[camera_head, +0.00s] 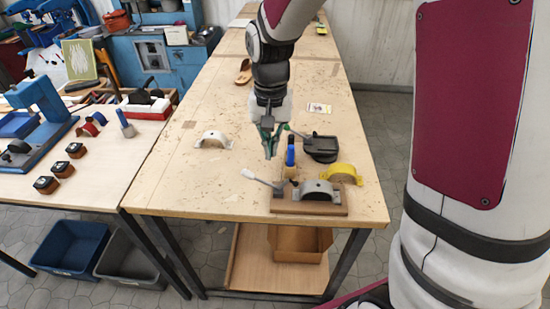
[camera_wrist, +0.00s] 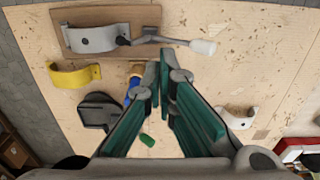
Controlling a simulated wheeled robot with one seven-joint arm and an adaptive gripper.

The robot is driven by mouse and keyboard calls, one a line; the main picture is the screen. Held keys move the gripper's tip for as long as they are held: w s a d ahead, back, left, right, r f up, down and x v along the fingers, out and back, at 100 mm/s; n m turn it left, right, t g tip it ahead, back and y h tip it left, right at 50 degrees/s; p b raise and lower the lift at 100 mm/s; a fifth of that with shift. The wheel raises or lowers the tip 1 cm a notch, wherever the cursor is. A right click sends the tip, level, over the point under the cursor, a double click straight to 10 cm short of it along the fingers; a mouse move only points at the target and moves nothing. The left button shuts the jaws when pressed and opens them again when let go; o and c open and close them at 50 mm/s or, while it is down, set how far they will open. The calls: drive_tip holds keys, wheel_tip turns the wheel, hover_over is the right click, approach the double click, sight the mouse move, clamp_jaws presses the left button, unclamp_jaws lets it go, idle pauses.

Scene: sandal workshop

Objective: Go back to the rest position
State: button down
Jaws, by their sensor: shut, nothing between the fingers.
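My gripper (camera_head: 270,152) hangs pointing down over the front half of the wooden table (camera_head: 180,190), near the middle. Its green-padded fingers are close together and hold nothing. In the wrist view the fingers (camera_wrist: 168,72) come together near the middle of the picture. Below and in front of them is a wooden board with a grey curved clamp (camera_head: 318,189) and a white-tipped lever (camera_head: 252,176).
A yellow curved bracket (camera_head: 340,173) and a dark grey device (camera_head: 322,147) lie to the right. A white curved bracket (camera_head: 213,139) lies to the left. A sandal (camera_head: 244,73) and a card (camera_head: 319,108) lie farther back. A second bench (camera_head: 80,188) stands left.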

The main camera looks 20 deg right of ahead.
idle(0.4)
drive_tip(key=s+d+r+n+t+b, duration=0.2)
drive_tip(key=s+d+r+n+t, duration=0.1)
drive_tip(key=s+r, duration=1.1)
drive_tip(key=shift+s+d+r+n+t, duration=0.15)
drive_tip(key=shift+s+r+n+t, duration=0.2)
drive_tip(key=shift+s+n+t, duration=0.8)
drive_tip(key=shift+s+m, duration=0.35)
drive_tip(key=shift+s, duration=0.05)
